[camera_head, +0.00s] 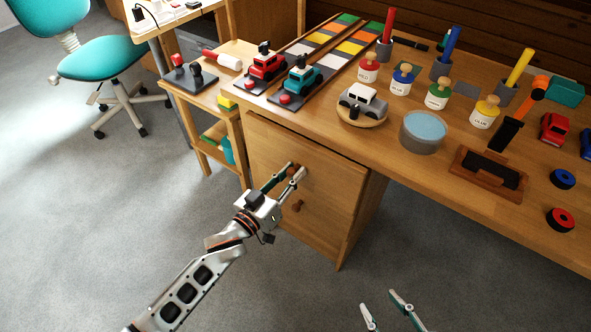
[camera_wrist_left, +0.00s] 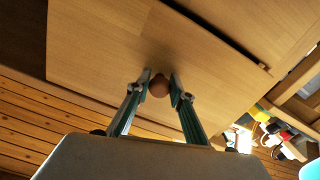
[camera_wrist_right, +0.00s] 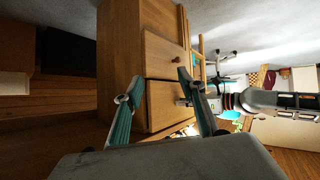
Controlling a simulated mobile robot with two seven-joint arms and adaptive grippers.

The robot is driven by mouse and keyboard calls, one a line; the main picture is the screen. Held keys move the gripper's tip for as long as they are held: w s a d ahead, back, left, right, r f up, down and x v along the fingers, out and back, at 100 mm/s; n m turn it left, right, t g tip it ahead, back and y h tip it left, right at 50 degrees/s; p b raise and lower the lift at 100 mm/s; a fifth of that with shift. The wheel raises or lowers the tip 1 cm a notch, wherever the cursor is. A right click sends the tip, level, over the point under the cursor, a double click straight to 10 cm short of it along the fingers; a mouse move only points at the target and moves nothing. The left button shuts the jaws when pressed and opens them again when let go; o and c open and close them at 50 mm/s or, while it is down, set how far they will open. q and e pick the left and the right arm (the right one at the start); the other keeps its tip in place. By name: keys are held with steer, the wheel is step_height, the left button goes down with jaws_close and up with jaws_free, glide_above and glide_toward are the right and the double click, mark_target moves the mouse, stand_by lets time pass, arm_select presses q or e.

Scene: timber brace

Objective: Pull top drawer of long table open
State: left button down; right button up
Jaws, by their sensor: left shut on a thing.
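The long table (camera_head: 405,175) has a wooden drawer unit under its left end. The top drawer (camera_head: 270,150) has a round wooden knob, which shows in the left wrist view (camera_wrist_left: 159,86). My left gripper (camera_head: 292,175) is shut on this knob, with one finger on each side of it in the left wrist view (camera_wrist_left: 161,82). In the head view the top drawer looks about closed; a small gap is hard to tell. The lower knob (camera_head: 298,206) is free. My right gripper (camera_head: 382,301) is open and empty over the floor, also in the right wrist view (camera_wrist_right: 155,85).
A small side table (camera_head: 205,95) stands close left of the drawers. A teal chair (camera_head: 105,62) is further back. The grey floor before the drawers is clear.

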arm_select(q)
steer(key=p+v, duration=0.8)
steer(key=v, duration=2.3)
steer(key=shift+s+a+p, duration=0.25)
steer(key=shift+s+p, duration=0.05)
steer(key=shift+p, duration=0.1)
arm_select(e)
steer(key=shift+s+d+r+h, duration=0.15)
steer(key=shift+s, duration=0.45)
steer(key=shift+s+d+r+h, duration=0.15)
steer(key=shift+s+r+h, duration=0.05)
steer(key=shift+s, duration=0.45)
steer(key=shift+s+d+r+h, duration=0.15)
steer(key=shift+s, duration=0.45)
arm_select(q)
steer(key=c, duration=1.8)
jaws_free()
steer(key=shift+o, duration=0.2)
steer(key=shift+r, duration=0.1)
arm_select(e)
steer(key=shift+s, duration=0.1)
